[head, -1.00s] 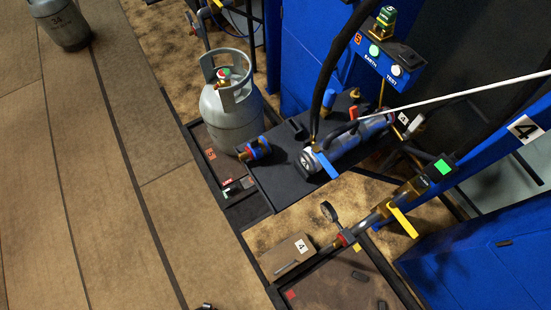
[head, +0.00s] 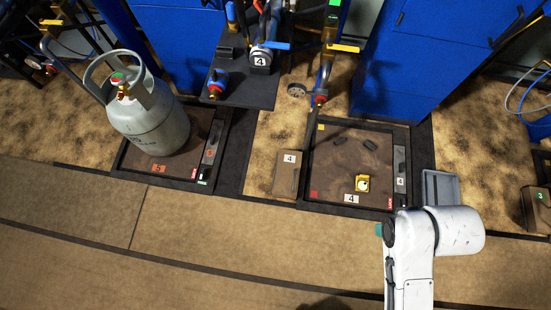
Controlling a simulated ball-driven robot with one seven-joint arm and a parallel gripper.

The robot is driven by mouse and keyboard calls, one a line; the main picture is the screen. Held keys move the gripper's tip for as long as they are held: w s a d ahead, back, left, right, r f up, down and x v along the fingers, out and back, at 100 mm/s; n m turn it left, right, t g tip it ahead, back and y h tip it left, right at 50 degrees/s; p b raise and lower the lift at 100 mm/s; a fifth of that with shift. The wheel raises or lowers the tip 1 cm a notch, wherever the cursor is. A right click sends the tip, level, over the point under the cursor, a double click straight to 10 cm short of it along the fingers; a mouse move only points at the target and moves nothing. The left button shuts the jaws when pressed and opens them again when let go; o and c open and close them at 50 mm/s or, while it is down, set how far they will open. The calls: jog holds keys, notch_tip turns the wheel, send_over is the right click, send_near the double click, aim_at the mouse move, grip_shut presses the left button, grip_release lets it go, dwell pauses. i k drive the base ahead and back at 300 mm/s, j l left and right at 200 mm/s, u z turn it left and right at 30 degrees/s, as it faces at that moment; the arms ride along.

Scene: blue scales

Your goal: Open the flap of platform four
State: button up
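Platform four (head: 335,158) is a brown square plate in a black frame, right of centre in the head view. A "4" label (head: 351,198) is at its front edge. A dark strip (head: 400,160) with a "4" and a red "LOCK" label runs along its right side; I cannot tell whether this is the flap. A yellow part with a round pale top (head: 362,184) is on the platform near the front. My gripper's fingers do not show.
A grey gas cylinder (head: 150,125) stands on platform five, left. A brown box marked 4 (head: 287,173) is left of platform four. A grey rectangular piece (head: 441,188) shows just above my arm. Blue cabinets (head: 400,75) and hoses stand behind. The front floor is open.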

aim_at(288, 166)
jog(key=k+j, duration=0.1)
jog(key=k, duration=0.55)
jog(key=k+j+u, duration=0.1)
jog(key=k, duration=0.6)
jog(key=i+u, duration=0.1)
jog(key=u, duration=0.4)
jog(key=i+l+u, duration=0.6)
jog(key=i+l, duration=1)
jog(key=l, duration=0.15)
jog(key=i+j+u, duration=0.05)
